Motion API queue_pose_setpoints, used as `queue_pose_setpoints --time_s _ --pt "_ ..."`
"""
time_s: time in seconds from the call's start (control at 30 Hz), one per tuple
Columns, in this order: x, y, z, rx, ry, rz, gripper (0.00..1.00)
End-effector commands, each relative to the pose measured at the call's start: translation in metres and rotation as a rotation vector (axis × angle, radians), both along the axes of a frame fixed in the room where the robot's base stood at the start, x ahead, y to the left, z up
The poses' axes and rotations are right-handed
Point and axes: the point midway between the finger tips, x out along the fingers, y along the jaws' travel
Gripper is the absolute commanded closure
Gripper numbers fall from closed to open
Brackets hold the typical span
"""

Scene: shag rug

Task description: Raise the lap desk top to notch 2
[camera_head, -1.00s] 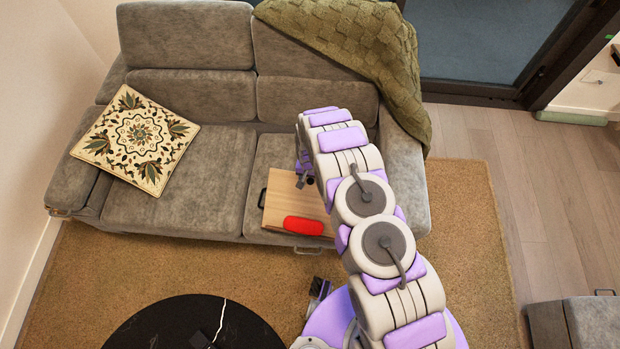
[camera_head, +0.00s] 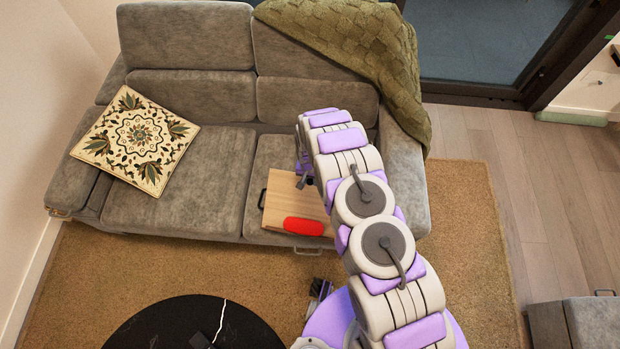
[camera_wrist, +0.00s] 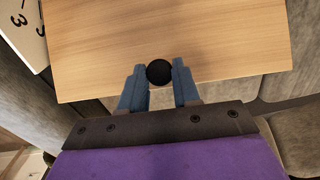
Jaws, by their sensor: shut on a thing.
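The lap desk's light wooden top (camera_head: 283,208) rests on the right sofa seat, partly hidden by my arm. It fills the upper part of the wrist view (camera_wrist: 200,40). A round black knob (camera_wrist: 159,73) sits at the top's near edge in the wrist view. My gripper (camera_wrist: 158,67) has its two blue fingers on either side of this knob and is shut on it. In the head view my gripper (camera_head: 304,181) is small, dark and over the top. A white card with printed digits (camera_wrist: 22,25) stands beside the top. The top's angle and notch cannot be read.
A red pad (camera_head: 303,226) lies at the top's front edge, and a black handle (camera_head: 262,199) is at its left. The grey sofa (camera_head: 180,195) holds a patterned cushion (camera_head: 137,138) and a green throw (camera_head: 345,40). A round black table (camera_head: 160,325) stands in front.

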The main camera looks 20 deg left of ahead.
Motion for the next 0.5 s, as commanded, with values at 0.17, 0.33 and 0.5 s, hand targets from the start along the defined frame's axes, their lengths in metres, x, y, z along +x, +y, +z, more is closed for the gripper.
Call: queue_pose_setpoints --time_s 0.17,0.33,0.5 --pt "0.000 0.001 0.000 0.001 -0.001 0.001 1.00" --pt "-0.005 0.001 0.007 0.000 0.000 0.001 1.00" --pt "-0.014 0.000 0.014 0.001 -0.002 0.001 1.00"
